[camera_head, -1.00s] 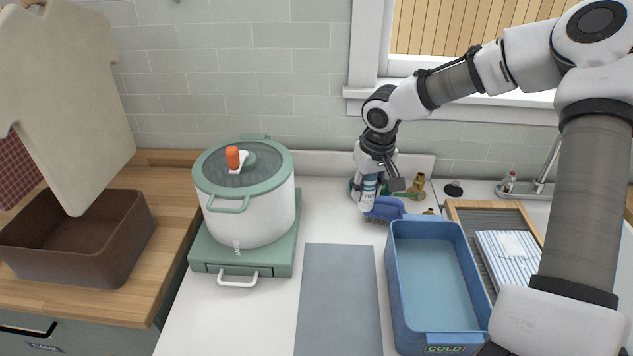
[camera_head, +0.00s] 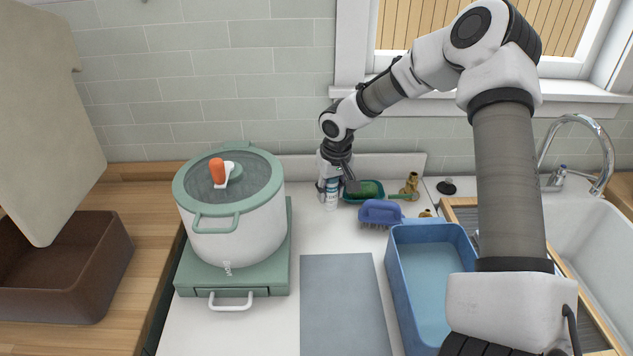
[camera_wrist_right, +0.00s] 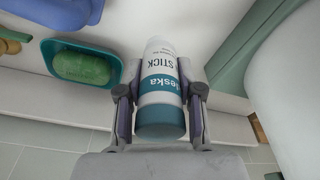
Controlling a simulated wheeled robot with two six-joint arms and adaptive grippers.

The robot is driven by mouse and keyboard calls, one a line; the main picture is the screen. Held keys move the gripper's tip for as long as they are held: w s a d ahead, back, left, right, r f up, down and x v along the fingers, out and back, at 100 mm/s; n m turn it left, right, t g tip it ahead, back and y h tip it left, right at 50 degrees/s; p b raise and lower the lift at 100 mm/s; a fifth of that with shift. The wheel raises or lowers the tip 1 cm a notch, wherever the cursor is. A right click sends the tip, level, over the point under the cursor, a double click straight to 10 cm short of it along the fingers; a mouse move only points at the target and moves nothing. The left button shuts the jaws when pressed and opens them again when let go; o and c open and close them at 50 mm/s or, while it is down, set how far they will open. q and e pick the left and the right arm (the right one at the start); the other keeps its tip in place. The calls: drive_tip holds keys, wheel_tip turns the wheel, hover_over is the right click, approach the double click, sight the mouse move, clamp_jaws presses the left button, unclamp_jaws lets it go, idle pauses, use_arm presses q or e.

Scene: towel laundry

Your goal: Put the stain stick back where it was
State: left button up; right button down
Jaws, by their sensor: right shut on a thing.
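The stain stick (camera_wrist_right: 162,85) is a white and teal cylinder with "STICK" printed on it. In the right wrist view it sits between the two fingers of my right gripper (camera_wrist_right: 160,100), which is shut on it. In the head view the stain stick (camera_head: 331,193) is at the back of the white counter, left of a teal dish. My right gripper (camera_head: 334,180) comes down on it from above and partly hides it. I cannot tell whether its base touches the counter. My left gripper is not in view.
The teal dish (camera_head: 349,196) with a green soap (camera_head: 371,189) stands close beside the stick. A purple brush (camera_head: 380,212) lies in front. A pot (camera_head: 235,230) stands on a green base to the left. A blue basin (camera_head: 397,268) is at front right.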

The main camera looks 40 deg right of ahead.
drive_tip(key=w+d, duration=0.1)
drive_tip(key=w, duration=0.2)
drive_tip(key=w+d+p, duration=0.1)
drive_tip(key=w+d, duration=0.1)
drive_tip(key=w, duration=0.1)
drive_tip(key=w+d+f+p, duration=0.1)
drive_tip(key=w, duration=0.2)
drive_tip(key=shift+w+d, duration=0.25)
drive_tip(key=shift+d, duration=0.05)
wheel_tip(320, 180, down, 3)
drive_tip(key=shift+w+f+p, duration=0.1)
drive_tip(key=shift+p, duration=0.55)
drive_tip(key=shift+f, duration=0.35)
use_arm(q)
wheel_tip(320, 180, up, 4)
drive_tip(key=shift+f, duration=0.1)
use_arm(e)
drive_tip(key=c, duration=0.7)
unclamp_jaws()
drive_tip(key=shift+r, duration=0.1)
drive_tip(key=shift+c, duration=0.2)
drive_tip(key=shift+r, duration=0.1)
use_arm(q)
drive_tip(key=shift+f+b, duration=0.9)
drive_tip(key=shift+b, duration=0.25)
use_arm(e)
wheel_tip(320, 180, up, 12)
drive_tip(key=s, duration=0.1)
drive_tip(key=shift+s+a, duration=0.3)
drive_tip(key=shift+s, duration=0.1)
